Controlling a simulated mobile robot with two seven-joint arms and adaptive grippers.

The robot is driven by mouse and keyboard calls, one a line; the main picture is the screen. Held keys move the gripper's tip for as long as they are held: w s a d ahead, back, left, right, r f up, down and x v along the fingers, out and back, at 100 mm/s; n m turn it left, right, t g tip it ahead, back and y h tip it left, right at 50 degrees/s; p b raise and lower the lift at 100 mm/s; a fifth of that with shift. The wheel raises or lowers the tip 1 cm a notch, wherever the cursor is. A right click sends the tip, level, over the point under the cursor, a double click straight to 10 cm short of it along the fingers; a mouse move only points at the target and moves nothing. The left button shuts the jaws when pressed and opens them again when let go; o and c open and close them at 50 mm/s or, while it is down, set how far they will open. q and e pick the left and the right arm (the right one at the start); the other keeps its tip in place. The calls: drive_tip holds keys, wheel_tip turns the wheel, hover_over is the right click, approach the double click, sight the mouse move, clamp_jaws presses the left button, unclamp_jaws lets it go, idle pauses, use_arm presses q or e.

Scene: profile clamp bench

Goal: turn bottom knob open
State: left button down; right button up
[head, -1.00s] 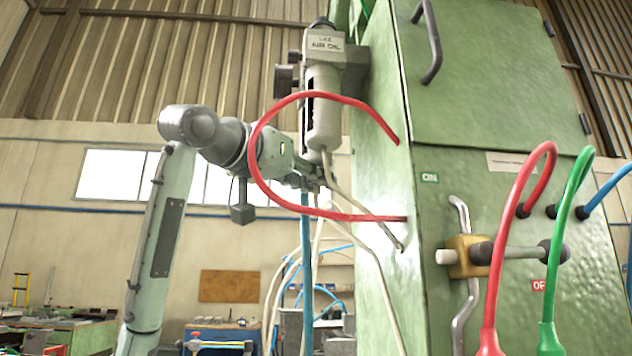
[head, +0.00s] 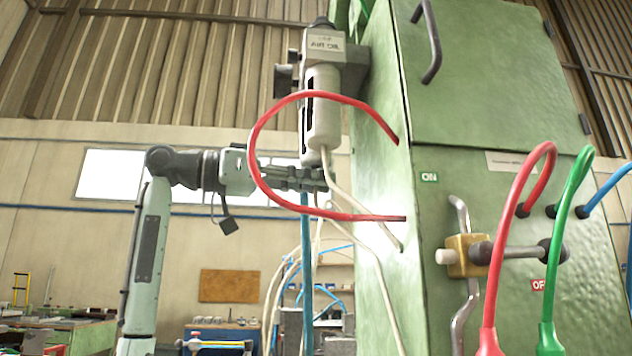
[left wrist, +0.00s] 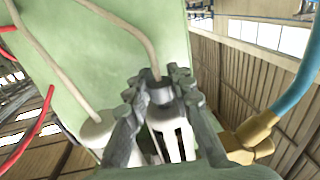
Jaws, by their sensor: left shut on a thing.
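The air-oil unit (head: 323,105) is fixed to the side of the green cabinet, with a pale bowl hanging down. My left gripper (head: 318,180) is at the bowl's lower end, reaching in from the left. In the left wrist view its fingers (left wrist: 160,95) are closed around a small dark grey bottom knob (left wrist: 160,90), one on each side. The fingers hide much of the knob in the head view, so how far it is turned cannot be told. My right gripper is not in view.
A red hose (head: 256,150) loops in front of my left wrist. Pale hoses (head: 372,265) and a blue hose (head: 306,260) hang below the unit. The green cabinet (head: 470,90) stands right of the unit, with a crank handle on its front. Open air lies to the left.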

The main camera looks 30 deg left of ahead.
use_arm(q)
drive_tip(key=m+g+h, duration=0.2)
drive_tip(key=g, duration=0.1)
drive_tip(key=m+g+h, duration=0.1)
drive_tip(key=m+g, duration=0.1)
drive_tip(key=g, duration=0.1)
drive_tip(key=shift+r+m+h, duration=0.15)
drive_tip(key=shift+m+h, duration=0.15)
drive_tip(key=shift+h, duration=0.1)
drive_tip(key=m+g+h, duration=0.1)
drive_tip(key=m+g, duration=0.3)
drive_tip(key=g, duration=0.2)
drive_tip(key=shift+m+g, duration=0.6)
drive_tip(key=shift+g, duration=0.4)
drive_tip(key=c, duration=1.3)
unclamp_jaws()
drive_tip(key=shift+f+n+t, duration=0.2)
drive_tip(key=shift+n+t, duration=0.1)
drive_tip(key=shift+t, duration=0.1)
